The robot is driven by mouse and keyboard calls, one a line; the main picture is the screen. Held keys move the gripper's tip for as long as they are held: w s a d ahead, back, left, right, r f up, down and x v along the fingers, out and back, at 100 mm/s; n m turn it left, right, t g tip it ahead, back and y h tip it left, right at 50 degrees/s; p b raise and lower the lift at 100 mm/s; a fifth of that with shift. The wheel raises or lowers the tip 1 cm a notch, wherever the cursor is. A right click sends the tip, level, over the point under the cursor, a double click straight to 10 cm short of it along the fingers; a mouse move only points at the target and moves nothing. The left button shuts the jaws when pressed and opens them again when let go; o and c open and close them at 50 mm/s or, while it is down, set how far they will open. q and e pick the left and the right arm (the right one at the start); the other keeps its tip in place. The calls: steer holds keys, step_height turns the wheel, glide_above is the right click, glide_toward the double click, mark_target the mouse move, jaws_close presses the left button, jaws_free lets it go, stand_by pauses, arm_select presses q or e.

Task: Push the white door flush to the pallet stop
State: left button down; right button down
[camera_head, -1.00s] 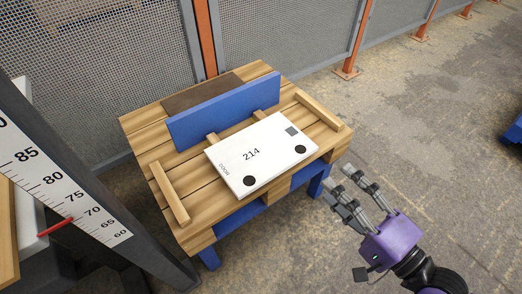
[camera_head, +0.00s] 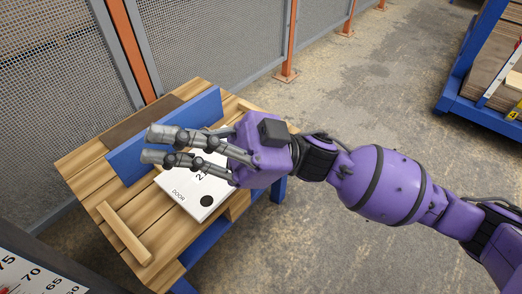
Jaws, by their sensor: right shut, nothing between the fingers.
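The white door (camera_head: 183,190), a flat panel with black dots, lies on the wooden pallet (camera_head: 112,188). The blue pallet stop (camera_head: 205,108) stands upright along the pallet's back. My right gripper (camera_head: 150,146) reaches in from the right above the pallet, its fingers pointing left over the door and the space before the stop. It is shut and empty. It hides much of the door and most of the gap to the stop. I cannot tell whether it touches the door. My left gripper is not in view.
A wooden strip (camera_head: 123,233) edges the pallet's left side. A mesh fence (camera_head: 210,45) with orange posts stands behind. A blue rack (camera_head: 466,95) is at the right, and a scale board (camera_head: 40,280) is at lower left. Floor between pallet and rack is clear.

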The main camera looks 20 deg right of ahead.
steer(key=s+a+f+n+g+h, duration=0.4)
steer(key=n+g+h, duration=0.1)
steer(key=n, duration=0.5)
step_height(320, 180, down, 11)
steer(key=w+n+t+h, duration=0.1)
steer(key=w+n+h, duration=0.1)
steer(key=n+h, duration=0.5)
steer(key=w+d+f+n+t+h+b, duration=0.4)
steer(key=w+d+f+t+h, duration=0.3)
steer(key=w+d+f+h, duration=0.3)
steer(key=w+d+f, duration=0.4)
steer(key=w+f, duration=0.1)
steer(key=f, duration=0.2)
steer(key=shift+d+f+b, duration=0.25)
steer(key=shift+b, duration=0.05)
steer(key=shift+s, duration=0.2)
